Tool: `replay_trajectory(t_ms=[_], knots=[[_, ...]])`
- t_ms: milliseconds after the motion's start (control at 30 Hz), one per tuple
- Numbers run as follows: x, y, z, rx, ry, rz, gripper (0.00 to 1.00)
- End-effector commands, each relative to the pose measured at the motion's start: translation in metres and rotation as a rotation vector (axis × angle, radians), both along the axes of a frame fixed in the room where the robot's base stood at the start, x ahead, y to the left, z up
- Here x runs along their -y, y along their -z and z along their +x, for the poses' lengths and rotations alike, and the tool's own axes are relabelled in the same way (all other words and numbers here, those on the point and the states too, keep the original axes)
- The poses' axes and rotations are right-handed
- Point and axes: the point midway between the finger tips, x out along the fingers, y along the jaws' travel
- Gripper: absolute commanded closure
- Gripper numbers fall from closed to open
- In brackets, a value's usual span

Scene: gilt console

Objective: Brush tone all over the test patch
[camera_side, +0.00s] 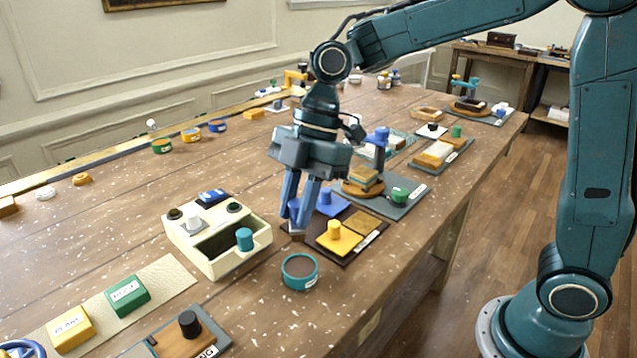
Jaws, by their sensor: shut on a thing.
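My gripper (297,226) points down at the left edge of a dark board (357,249). It is shut on a small tool (293,208), seemingly a brush, with a blue upper part between the fingers; its lower end is at or just above the board, and contact is unclear. The board carries a blue plate with a knob (328,203), a yellow plate with a knob (337,240) and a golden-brown square (361,222). Which surface is the test patch is not clear. A teal pot (300,272) with brown contents stands just in front of the board.
A cream box (218,240) with a teal knob stands left of my gripper. A grey mat (398,207) with a stacked block stand lies behind the board, to the right. Green (127,295) and yellow (71,328) labelled blocks are at front left.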

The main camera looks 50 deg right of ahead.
Motion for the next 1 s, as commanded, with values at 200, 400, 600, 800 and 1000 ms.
replay_trajectory(t_ms=[200, 400, 600, 800, 1000], knots=[[0.018, -0.003, 0.007, 0.001, 0.073, -0.001, 1.0], [0.055, -0.008, 0.019, 0.001, 0.226, -0.004, 1.0], [0.106, -0.014, 0.029, 0.001, 0.43, -0.004, 1.0], [0.154, -0.02, 0.031, 0.001, 0.622, -0.003, 1.0], [0.184, -0.024, 0.03, 0.001, 0.742, -0.001, 1.0]])
